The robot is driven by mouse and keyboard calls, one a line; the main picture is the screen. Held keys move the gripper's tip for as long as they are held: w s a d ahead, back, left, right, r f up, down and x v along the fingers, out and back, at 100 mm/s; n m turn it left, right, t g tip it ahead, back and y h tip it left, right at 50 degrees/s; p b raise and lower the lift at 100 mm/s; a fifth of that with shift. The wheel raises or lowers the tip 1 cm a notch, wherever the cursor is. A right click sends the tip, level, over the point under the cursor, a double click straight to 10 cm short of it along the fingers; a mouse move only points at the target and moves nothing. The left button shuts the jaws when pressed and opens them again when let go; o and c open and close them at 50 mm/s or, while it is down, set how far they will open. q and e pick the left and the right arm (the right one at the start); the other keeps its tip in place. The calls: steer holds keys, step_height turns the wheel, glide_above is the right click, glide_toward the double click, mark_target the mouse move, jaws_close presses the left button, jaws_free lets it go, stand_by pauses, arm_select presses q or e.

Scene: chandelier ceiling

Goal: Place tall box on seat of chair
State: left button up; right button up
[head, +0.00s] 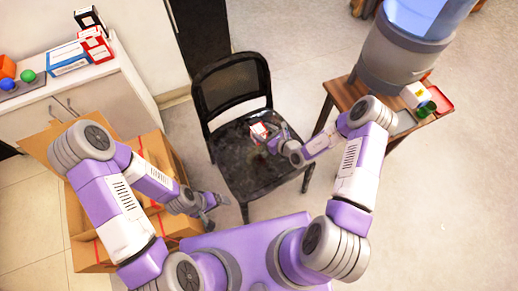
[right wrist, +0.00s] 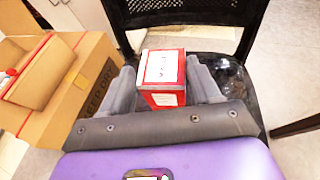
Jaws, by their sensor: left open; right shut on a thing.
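A small red and white box (head: 259,131) is between the fingers of my right gripper (head: 272,139), over the seat of the black chair (head: 262,172). In the right wrist view the box (right wrist: 162,72) is held upright between both fingers of the gripper (right wrist: 162,88), its top facing the camera. The chair seat (right wrist: 232,84) shows behind and to the right of it. I cannot tell whether the box's bottom touches the seat. My left gripper (head: 213,203) is open and empty, low to the left of the chair, near the cardboard boxes.
Open cardboard boxes (head: 157,150) stand left of the chair. A white cabinet (head: 105,92) at the upper left carries several boxes and colored balls. A wooden side table (head: 343,92) at the right bears a large grey and blue container (head: 392,55) and small items. Floor at the far right is clear.

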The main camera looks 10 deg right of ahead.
step_height(320, 180, down, 11)
steer(key=b, duration=0.4)
steer(key=shift+r, duration=0.2)
steer(key=shift+f+b, duration=0.2)
steer(key=shift+b, duration=0.1)
steer(key=o, duration=1.2)
